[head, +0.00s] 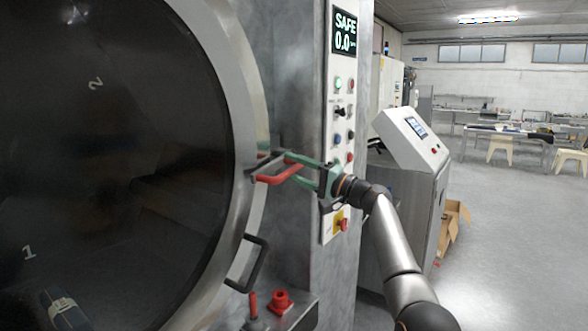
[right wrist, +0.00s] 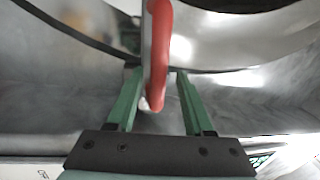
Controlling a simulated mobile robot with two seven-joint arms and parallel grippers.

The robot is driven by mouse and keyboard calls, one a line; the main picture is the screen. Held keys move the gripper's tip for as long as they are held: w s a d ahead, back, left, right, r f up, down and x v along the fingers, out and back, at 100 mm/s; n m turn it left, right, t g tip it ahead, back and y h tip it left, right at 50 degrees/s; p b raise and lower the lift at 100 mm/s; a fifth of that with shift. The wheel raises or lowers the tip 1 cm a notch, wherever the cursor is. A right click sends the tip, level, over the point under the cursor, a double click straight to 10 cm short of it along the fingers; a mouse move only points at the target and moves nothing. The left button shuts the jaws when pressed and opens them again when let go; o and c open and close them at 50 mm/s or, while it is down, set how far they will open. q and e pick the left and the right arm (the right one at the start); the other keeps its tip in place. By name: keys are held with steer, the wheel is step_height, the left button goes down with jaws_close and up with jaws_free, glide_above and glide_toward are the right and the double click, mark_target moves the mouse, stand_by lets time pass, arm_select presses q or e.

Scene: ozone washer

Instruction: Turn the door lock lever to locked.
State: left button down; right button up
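The red door lock lever (head: 277,178) sticks out from the rim of the big round door (head: 245,110) in the head view. My right gripper (head: 294,168) reaches it from the right with its green fingers. In the right wrist view, the red lever (right wrist: 158,50) passes between the two fingers of my right gripper (right wrist: 158,80). The fingers are open, with a gap on the lever's right side; the left finger is close to the lever, and I cannot tell whether it touches. My left gripper is not in view.
A black door handle (head: 247,265) sits below the lever. A control panel (head: 340,125) with a SAFE display (head: 345,31) stands just behind my right gripper. A red button (head: 281,300) is on a ledge at the bottom. The floor to the right (head: 510,230) is open.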

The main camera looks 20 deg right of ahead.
steer(key=shift+s+d+f, duration=0.1)
steer(key=b+v, duration=0.3)
steer(key=v, duration=0.9)
steer(key=shift+b, duration=0.4)
